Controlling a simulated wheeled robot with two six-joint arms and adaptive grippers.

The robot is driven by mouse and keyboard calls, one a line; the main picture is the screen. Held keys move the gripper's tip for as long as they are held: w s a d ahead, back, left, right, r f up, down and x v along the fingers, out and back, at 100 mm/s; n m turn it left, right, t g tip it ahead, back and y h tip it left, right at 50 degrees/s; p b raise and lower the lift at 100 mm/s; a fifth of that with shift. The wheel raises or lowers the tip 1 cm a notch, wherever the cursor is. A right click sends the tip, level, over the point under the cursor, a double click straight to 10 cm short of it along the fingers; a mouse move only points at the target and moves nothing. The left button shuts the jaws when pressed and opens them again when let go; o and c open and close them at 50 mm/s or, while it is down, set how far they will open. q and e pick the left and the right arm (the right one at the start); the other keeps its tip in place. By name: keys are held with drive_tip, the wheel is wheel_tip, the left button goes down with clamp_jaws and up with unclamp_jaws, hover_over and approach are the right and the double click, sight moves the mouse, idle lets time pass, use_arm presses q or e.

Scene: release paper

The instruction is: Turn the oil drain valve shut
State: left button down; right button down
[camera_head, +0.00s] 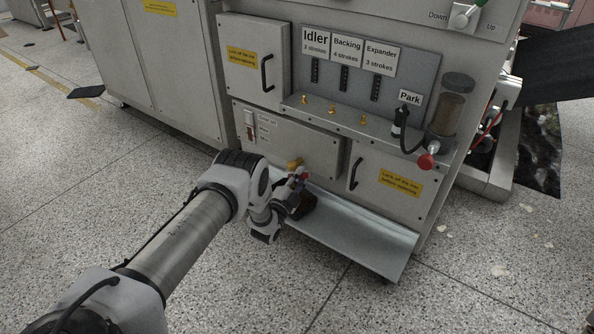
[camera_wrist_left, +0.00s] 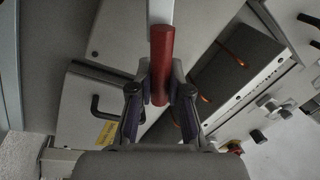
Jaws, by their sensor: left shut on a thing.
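The oil drain valve (camera_head: 294,163) shows as a small brass-yellow fitting low on the front of the grey machine, just above the sloping metal tray. Its red lever handle (camera_wrist_left: 161,62) stands upright in the left wrist view, with a pale bar continuing above it. My left gripper (camera_head: 298,179) is at the valve, and its fingers (camera_wrist_left: 160,88) are shut on the red handle from both sides. The fingers and wrist partly hide the valve in the head view. My right gripper is in neither view.
The metal tray (camera_head: 352,235) juts out below the valve. A red knob (camera_head: 426,161) sits below an oil reservoir (camera_head: 450,112) at right. The speckled floor (camera_head: 120,190) at left is mostly clear.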

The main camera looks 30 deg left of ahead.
use_arm(q)
drive_tip(key=shift+d+f+m+h+b, duration=0.3)
drive_tip(key=shift+f+m, duration=0.35)
drive_tip(key=shift+m, duration=0.55)
drive_tip(key=shift+d+f+m+h+b, duration=0.1)
drive_tip(key=shift+f+m+h, duration=0.5)
drive_tip(key=shift+m, duration=0.6)
drive_tip(key=shift+d+f+m+h+b, duration=0.1)
drive_tip(key=shift+f+m+h+b, duration=0.1)
drive_tip(key=shift+f+m, duration=0.8)
drive_tip(key=shift+s+r+m, duration=0.1)
drive_tip(key=shift+r+m, duration=0.1)
drive_tip(key=shift+m, duration=0.1)
drive_tip(key=c, duration=1.1)
unclamp_jaws()
drive_tip(key=d+v, duration=0.1)
drive_tip(key=v, duration=1.1)
drive_tip(key=shift+a, duration=0.4)
